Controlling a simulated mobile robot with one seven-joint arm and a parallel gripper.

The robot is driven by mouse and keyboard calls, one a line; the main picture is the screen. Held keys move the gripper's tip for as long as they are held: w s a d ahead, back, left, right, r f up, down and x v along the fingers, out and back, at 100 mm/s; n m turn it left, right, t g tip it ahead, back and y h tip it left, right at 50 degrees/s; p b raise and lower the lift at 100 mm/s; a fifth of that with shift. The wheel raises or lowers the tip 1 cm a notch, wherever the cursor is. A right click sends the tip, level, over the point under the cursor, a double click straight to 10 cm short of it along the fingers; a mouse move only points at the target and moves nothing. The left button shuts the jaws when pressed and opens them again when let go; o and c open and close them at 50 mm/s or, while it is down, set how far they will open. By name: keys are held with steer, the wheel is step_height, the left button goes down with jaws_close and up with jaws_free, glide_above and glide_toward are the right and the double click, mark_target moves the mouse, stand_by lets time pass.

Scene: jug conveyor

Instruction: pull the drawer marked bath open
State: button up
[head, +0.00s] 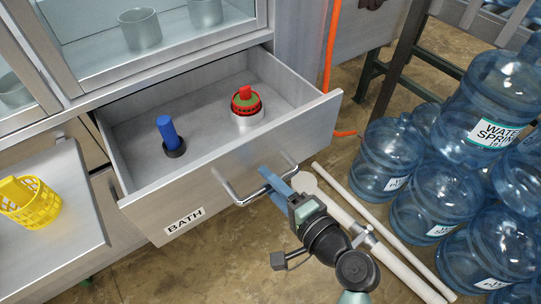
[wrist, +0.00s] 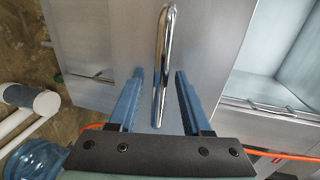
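The drawer marked BATH (head: 228,165) stands well open below the glass-fronted cabinet, its inside in plain view. Its label (head: 184,220) is on the left of the front panel. The metal bar handle (head: 243,196) is on the front panel; the handle also shows in the wrist view (wrist: 163,50). My gripper (head: 268,178) is at the right part of the handle. In the wrist view my gripper (wrist: 159,90) has its blue fingers apart, one on each side of the bar, with gaps visible.
The drawer holds a blue item (head: 168,134) and a red-and-green item in a white cup (head: 247,120). A yellow basket (head: 30,203) stands on a grey surface at left. Large water jugs (head: 435,200) crowd the right. White pipes (head: 375,222) lie on the floor near my gripper.

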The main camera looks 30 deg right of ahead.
steer(key=p+v, duration=0.1)
steer(key=v, duration=1.2)
steer(key=shift+p, duration=0.3)
